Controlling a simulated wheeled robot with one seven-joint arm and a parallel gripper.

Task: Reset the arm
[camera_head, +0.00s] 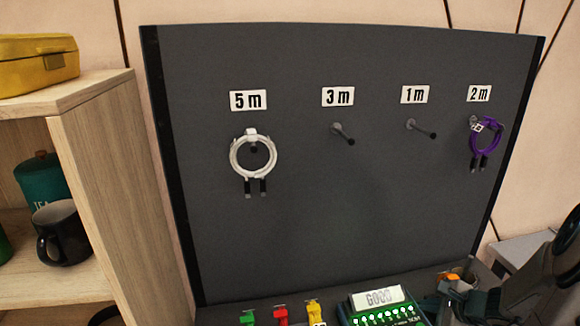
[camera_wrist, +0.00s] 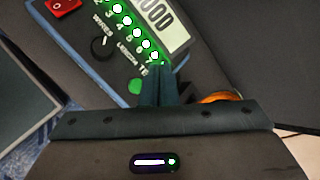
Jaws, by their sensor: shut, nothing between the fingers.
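My gripper (camera_wrist: 158,74) is shut and empty in the wrist view, its fingertips close in front of the lower edge of a blue tester (camera_wrist: 86,48) with lit green lights. Whether they touch the tester I cannot tell. In the head view my arm (camera_head: 540,285) comes in at the lower right, and the tester (camera_head: 384,316) stands to the left of it, its display reading "GOOD". A white coiled cable (camera_head: 235,158) hangs under the "5 m" label, and a purple coiled cable (camera_head: 484,147) hangs under "2 m".
The pegs under "3 m" (camera_head: 343,134) and "1 m" (camera_head: 421,129) are bare. Green (camera_head: 247,317), red (camera_head: 281,315) and yellow (camera_head: 314,309) pieces stand below the grey board. A wooden shelf (camera_head: 125,190) is at left. An orange item (camera_wrist: 218,97) lies beside my gripper.

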